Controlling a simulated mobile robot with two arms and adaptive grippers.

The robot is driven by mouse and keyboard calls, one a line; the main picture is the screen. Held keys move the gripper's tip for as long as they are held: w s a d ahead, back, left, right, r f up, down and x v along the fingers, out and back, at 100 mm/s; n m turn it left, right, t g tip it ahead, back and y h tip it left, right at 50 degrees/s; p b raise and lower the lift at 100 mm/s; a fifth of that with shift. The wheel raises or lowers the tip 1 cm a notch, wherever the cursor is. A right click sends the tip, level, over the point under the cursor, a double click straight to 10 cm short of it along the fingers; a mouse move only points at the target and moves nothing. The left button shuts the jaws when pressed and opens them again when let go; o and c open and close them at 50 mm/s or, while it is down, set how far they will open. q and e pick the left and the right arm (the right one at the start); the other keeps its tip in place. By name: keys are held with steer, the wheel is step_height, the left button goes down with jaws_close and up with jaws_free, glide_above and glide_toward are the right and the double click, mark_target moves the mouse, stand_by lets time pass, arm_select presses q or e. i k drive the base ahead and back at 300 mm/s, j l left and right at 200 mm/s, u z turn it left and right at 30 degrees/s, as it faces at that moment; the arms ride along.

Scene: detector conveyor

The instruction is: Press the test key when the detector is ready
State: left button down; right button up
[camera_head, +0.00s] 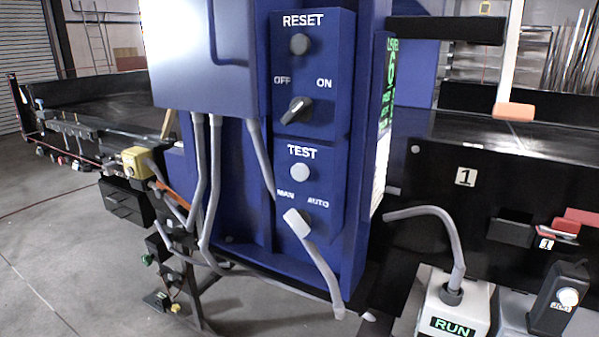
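The detector's blue control panel (340,75) stands upright in the middle of the head view. The test key is a pale round button (299,172) just below the TEST label, and nothing covers it. Above it are a dark RESET button (299,44) and an OFF/ON selector (297,111). Neither gripper is in view.
Grey cables (205,185) hang below the blue box at left. A white box with a green-lit RUN sign (453,327) stands at lower right. An orange-tipped pale bar (515,109) hangs over the black conveyor (480,145). A yellow box (134,161) sits on the left rail.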

mark_target(300, 171)
steer(key=u, duration=1.7)
steer(key=k+l, duration=0.1)
steer(key=k, duration=0.5)
steer(key=k+l+u, duration=0.1)
steer(key=k, duration=0.5)
